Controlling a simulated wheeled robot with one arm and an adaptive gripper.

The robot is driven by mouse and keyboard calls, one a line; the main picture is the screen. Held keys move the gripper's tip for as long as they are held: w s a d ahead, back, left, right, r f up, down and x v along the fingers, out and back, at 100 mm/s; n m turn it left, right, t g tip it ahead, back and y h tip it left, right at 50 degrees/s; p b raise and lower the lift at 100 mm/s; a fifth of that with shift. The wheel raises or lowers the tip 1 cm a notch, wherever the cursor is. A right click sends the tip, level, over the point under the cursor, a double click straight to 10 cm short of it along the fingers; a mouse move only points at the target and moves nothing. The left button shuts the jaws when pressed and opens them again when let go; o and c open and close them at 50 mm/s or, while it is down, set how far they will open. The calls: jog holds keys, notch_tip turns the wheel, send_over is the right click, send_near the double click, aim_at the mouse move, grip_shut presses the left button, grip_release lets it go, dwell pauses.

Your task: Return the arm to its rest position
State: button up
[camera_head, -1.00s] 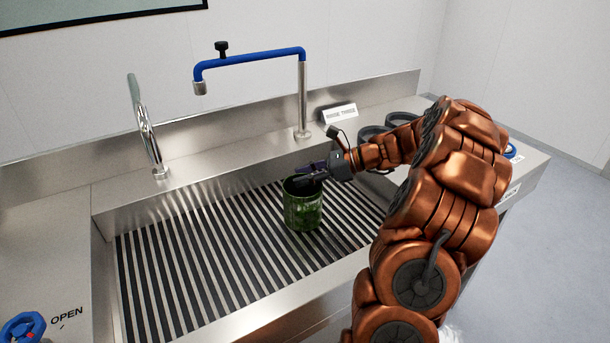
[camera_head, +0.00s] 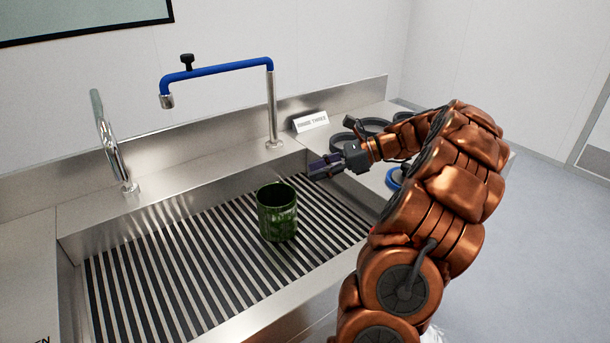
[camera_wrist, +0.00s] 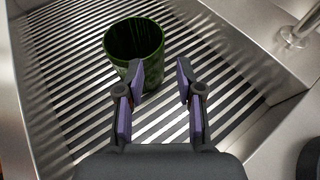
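My gripper (camera_head: 322,168) is above the right part of the sink, apart from the green vessel and to its upper right in the head view. In the wrist view my gripper (camera_wrist: 160,82) has its two fingers spread with nothing between them. The dark green, open-topped cylindrical vessel (camera_head: 277,212) stands upright on the slatted sink floor. It also shows in the wrist view (camera_wrist: 134,50), beyond and left of the fingers. My copper arm reaches in from the right and is bent.
The sink (camera_head: 170,265) has raised metal walls. A blue-topped tap (camera_head: 222,70) and a curved chrome tap (camera_head: 107,140) rise behind it. A sign (camera_head: 310,121) and dark rings (camera_head: 375,126) sit on the counter at the back right, near my arm.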

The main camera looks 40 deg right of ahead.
jog(key=shift+s+d+r, duration=0.1)
jog(key=shift+s+d, duration=0.15)
jog(key=shift+d, duration=0.05)
dwell(0.5)
jog(key=s+a+r+n+g+p, duration=0.1)
jog(key=a+r+n+g+p, duration=0.2)
jog(key=a, duration=0.8)
jog(key=a+r+n+g, duration=0.1)
jog(key=a+n+g, duration=0.2)
jog(key=a+n, duration=0.5)
jog(key=s+a+n+g+h+p, duration=0.25)
jog(key=s+a+n+h, duration=0.2)
jog(key=s+a, duration=0.7)
jog(key=s+a+f+n+g+h+p, duration=0.1)
jog(key=s+f+n+h+p, duration=0.1)
jog(key=s+n+h, duration=0.4)
jog(key=s+n+p, duration=0.1)
jog(key=s+n, duration=0.3)
jog(key=s, duration=0.4)
jog(key=shift+s+a+g, duration=0.15)
jog(key=shift+a+g, duration=0.05)
jog(key=shift+g, duration=0.15)
